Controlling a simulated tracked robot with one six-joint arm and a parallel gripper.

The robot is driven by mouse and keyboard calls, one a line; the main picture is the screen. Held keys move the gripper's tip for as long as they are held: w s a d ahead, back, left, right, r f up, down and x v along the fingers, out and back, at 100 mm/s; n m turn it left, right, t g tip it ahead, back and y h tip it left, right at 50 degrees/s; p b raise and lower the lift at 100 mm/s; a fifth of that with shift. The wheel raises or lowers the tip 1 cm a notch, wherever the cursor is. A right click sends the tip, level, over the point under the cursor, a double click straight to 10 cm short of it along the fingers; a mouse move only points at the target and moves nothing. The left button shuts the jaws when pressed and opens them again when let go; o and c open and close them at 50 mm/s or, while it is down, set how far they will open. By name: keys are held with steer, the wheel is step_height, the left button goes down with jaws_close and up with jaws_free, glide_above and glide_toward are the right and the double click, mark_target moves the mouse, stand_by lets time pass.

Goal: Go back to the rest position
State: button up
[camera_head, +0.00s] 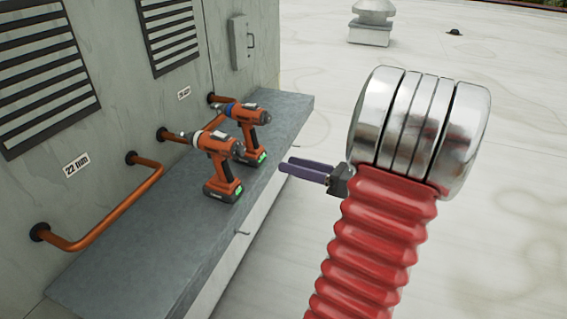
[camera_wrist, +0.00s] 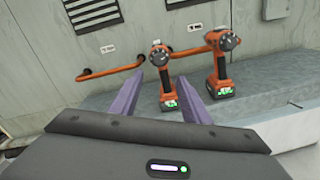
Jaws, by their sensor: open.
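My gripper (camera_head: 305,169) is at the middle of the head view, to the right of the grey ledge, with purple fingers pointing left towards it. In the wrist view its two purple fingers (camera_wrist: 166,95) stand apart with nothing held between them. An orange drill with a whitish collar (camera_head: 219,160) stands upright on the ledge. A second orange drill with a blue collar (camera_head: 249,128) stands behind it. Both drills also show in the wrist view, one at the left (camera_wrist: 163,75) between the fingertips in the picture but farther off, one at the right (camera_wrist: 221,62).
The grey ledge (camera_head: 130,275) runs along the cooler wall (camera_head: 110,110). Copper pipes (camera_head: 105,215) bend out of the wall above it, by a "22 mm" label (camera_head: 76,164). A small grey box (camera_head: 240,42) is on the wall. The pale roof (camera_head: 500,110) is open at the right; a vent (camera_head: 371,22) stands far back.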

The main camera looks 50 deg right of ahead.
steer(key=shift+s+d, duration=0.1)
steer(key=shift+s, duration=0.3)
stand_by(0.3)
steer(key=w+a+f+n+g+y, duration=0.15)
steer(key=a+n+g, duration=0.35)
steer(key=a, duration=0.5)
steer(key=w+a+n+g+y, duration=0.35)
steer(key=a+n, duration=0.25)
steer(key=a, duration=0.4)
steer(key=s+a+n+g+h, duration=0.1)
steer(key=s+a+n+h, duration=0.1)
steer(key=a+n, duration=0.3)
steer(key=s+a+r+n+g+h, duration=0.1)
steer(key=a+n+h, duration=0.3)
steer(key=n, duration=0.8)
steer(key=s+a+n+g+h, duration=0.1)
steer(key=s+a+n+h, duration=0.2)
steer(key=a+n, duration=0.3)
steer(key=n+h, duration=0.1)
steer(key=n, duration=0.2)
steer(key=shift+s+r, duration=0.15)
steer(key=shift+s, duration=0.25)
